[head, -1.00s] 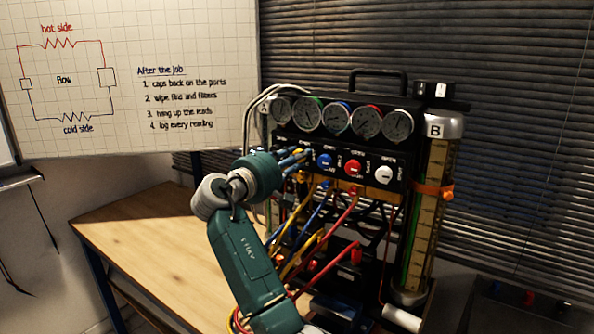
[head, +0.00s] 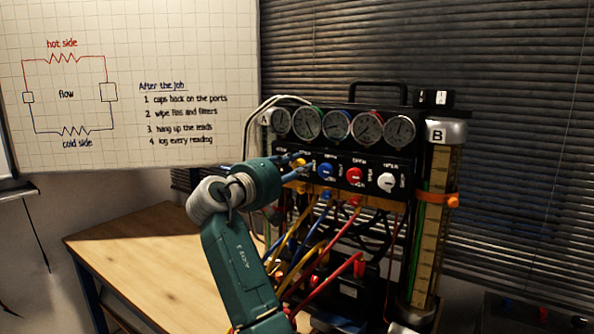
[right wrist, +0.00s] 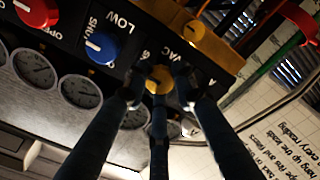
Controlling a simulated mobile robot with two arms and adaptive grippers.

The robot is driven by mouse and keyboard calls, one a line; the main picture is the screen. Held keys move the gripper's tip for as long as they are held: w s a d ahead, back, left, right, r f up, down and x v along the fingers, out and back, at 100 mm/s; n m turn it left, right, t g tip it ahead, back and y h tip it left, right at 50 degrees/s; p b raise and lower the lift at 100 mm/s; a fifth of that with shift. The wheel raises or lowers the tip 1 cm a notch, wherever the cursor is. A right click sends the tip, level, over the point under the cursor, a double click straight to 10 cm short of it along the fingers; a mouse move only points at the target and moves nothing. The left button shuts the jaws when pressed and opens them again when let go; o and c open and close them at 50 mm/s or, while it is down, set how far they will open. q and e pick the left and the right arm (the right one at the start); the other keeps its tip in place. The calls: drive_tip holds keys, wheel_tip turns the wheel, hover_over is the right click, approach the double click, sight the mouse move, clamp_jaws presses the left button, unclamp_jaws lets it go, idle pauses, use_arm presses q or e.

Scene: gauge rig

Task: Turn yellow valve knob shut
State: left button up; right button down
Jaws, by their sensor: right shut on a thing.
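The yellow valve knob (right wrist: 160,80) is on the black gauge panel, at the left end of the knob row. In the head view only a small yellow part (head: 300,162) shows beside my fingers. My right gripper (head: 296,167) reaches it from the left. In the right wrist view its dark fingers (right wrist: 161,90) close around the knob from both sides, with one finger in the middle. I cannot make out the knob's pointer mark. The lettering beside it is partly covered by my fingers. My left gripper is not in view.
A blue knob (head: 326,170), a red knob (head: 354,175) and a white knob (head: 387,182) sit to the right on the panel. Several gauges (head: 337,124) stand above. Coloured hoses (head: 325,262) hang below. The wooden table (head: 135,245) is clear on the left.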

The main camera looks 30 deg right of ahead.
drive_tip(key=shift+w+a, duration=0.1)
drive_tip(key=c, duration=1.4)
unclamp_jaws()
drive_tip(key=shift+w+a, duration=0.1)
drive_tip(key=v, duration=1.2)
drive_tip(key=shift+a+f, duration=0.1)
drive_tip(key=shift+f, duration=0.05)
